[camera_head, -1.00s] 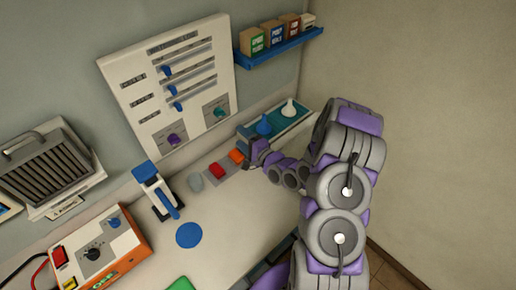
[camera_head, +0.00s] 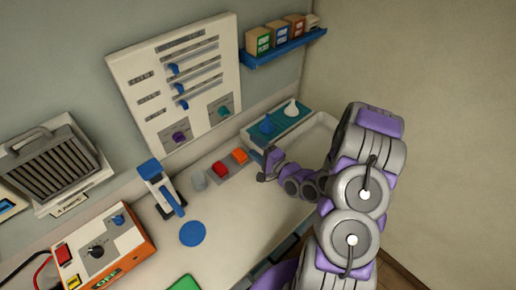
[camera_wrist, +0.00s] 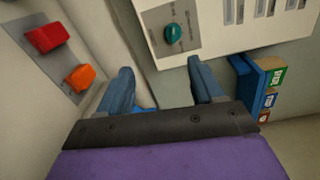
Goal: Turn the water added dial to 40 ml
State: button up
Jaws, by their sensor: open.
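The white wall panel (camera_head: 150,70) carries sliders with blue knobs and two dials on grey plates. The purple dial (camera_head: 180,138) is at lower left and the teal dial (camera_head: 225,111) at lower right. The dial labels are too small to read, so I cannot tell which is the water added dial. The teal dial also shows at the top of the wrist view (camera_wrist: 173,32), beyond my fingers. My gripper (camera_head: 266,167) is over the counter, below and right of the panel, apart from both dials. In the wrist view my gripper (camera_wrist: 162,82) is open and empty.
A red button (camera_head: 221,168) and an orange button (camera_head: 240,155) sit on the counter left of my gripper. A tray (camera_head: 302,133) with a blue and a white funnel-like item lies behind it. A blue shelf (camera_head: 285,48) with boxes projects right of the panel.

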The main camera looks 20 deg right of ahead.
jog(key=p+v, duration=0.4)
jog(key=v, duration=1.4)
jog(key=shift+d, duration=0.2)
dwell(0.5)
jog(key=shift+w+f, duration=0.1)
jog(key=shift+d, duration=0.15)
